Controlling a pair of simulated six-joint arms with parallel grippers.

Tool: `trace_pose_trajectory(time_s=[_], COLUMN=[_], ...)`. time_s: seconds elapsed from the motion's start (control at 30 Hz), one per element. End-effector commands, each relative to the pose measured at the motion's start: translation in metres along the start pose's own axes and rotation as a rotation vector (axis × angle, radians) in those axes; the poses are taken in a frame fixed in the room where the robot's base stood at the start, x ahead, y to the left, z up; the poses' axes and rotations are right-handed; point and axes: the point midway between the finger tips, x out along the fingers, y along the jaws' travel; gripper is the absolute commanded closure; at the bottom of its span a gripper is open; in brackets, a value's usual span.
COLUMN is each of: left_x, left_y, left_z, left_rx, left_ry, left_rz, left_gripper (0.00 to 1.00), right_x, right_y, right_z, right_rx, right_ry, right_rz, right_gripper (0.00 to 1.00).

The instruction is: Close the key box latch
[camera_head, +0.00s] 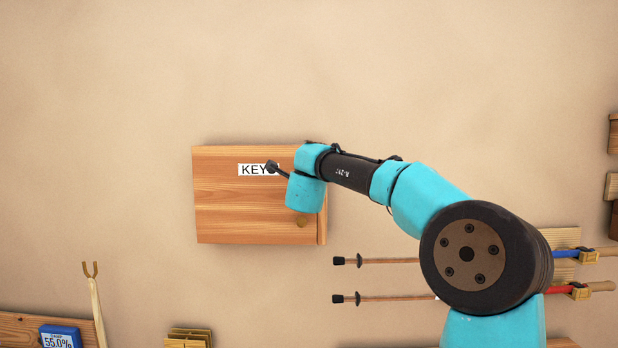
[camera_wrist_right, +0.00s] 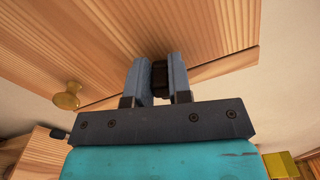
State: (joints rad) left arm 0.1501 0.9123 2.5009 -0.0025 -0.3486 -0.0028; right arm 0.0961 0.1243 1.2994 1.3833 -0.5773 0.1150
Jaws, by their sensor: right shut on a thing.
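The wooden key box (camera_head: 240,212) hangs on the wall in the head view, with a "KEYS" label (camera_head: 252,170) partly covered by my right arm. Its front door looks flat against the box. A brass knob (camera_head: 301,222) sits low at the door's right side and also shows in the right wrist view (camera_wrist_right: 67,97). In the right wrist view, my right gripper (camera_wrist_right: 159,82) is shut on a small dark piece, seemingly the latch (camera_wrist_right: 159,73), by the door's edge. The latch's exact position is unclear. In the head view my wrist hides the fingers. My left gripper is out of view.
Two trekking poles (camera_head: 400,260) hang on the wall to the right, behind my arm. A wooden forked stick (camera_head: 96,300) and a blue device with a display (camera_head: 60,337) are at lower left. The wall above and left of the box is clear.

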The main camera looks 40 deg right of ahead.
Motion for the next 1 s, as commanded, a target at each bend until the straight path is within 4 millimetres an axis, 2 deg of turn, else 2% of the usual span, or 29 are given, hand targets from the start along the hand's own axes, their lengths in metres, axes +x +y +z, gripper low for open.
trace_pose_trajectory(time_s=[0.2, 0.43, 1.0], left_x=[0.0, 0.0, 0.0], left_y=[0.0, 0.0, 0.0], left_z=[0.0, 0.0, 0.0], left_rx=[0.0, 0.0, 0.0], left_ry=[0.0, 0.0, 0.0], left_rz=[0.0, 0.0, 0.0], left_gripper=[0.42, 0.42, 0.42], right_x=[0.0, 0.0, 0.0], right_y=[0.009, 0.014, 0.016], right_z=[-0.001, -0.002, -0.003], right_rx=[-0.172, -0.283, -0.326], right_ry=[0.0, 0.0, 0.0], right_rz=[0.002, 0.002, 0.002], right_gripper=[1.0, 1.0, 1.0])
